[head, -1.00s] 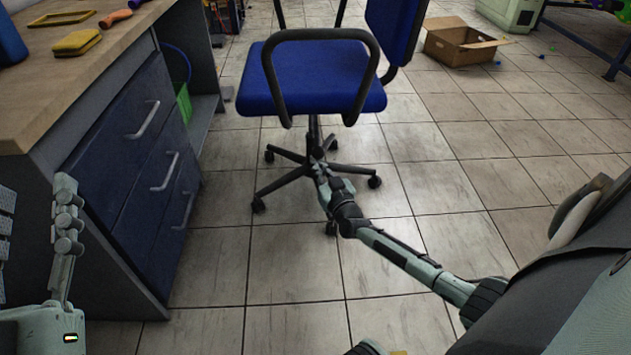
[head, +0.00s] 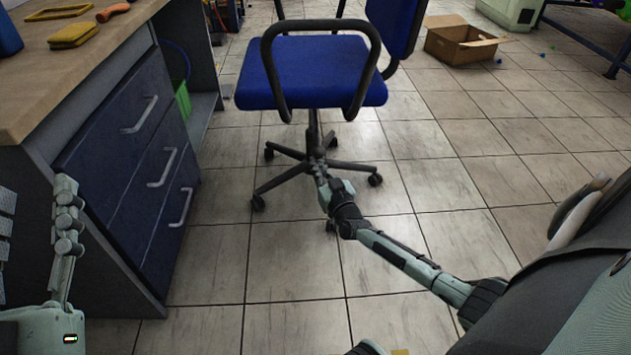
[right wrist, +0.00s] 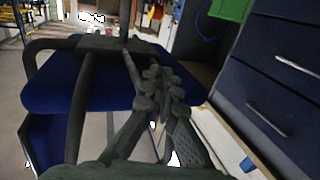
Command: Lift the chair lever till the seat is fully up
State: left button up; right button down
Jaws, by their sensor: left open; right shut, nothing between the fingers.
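The blue office chair (head: 315,72) stands upright on the floor, on a black five-legged base, with its armrest towards me. In the right wrist view, its seat (right wrist: 95,88) appears tilted and close. My right gripper (head: 319,168) is under the seat beside the chair's central column. It is shut with nothing between its fingers; the fingers also show in the right wrist view (right wrist: 160,88). A thin dark rod near these fingers may be the lever; I cannot tell whether they touch it. My left gripper (head: 36,188) is open and empty at the left edge.
A desk (head: 95,68) with dark blue drawers (head: 135,170) stands left of the chair. Tools and a yellow sponge (head: 73,36) lie on it. An open cardboard box (head: 455,45) is behind to the right.

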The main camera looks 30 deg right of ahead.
jog(key=s+a+f+p, duration=0.2)
jog(key=s+a+p, duration=0.2)
jog(key=s, duration=0.6)
jog(key=a, duration=0.2)
jog(key=shift+a+f+p, duration=0.3)
jog(key=shift+f+p, duration=0.05)
jog(key=shift+f, duration=0.05)
jog(key=shift+s, duration=0.1)
dwell(0.4)
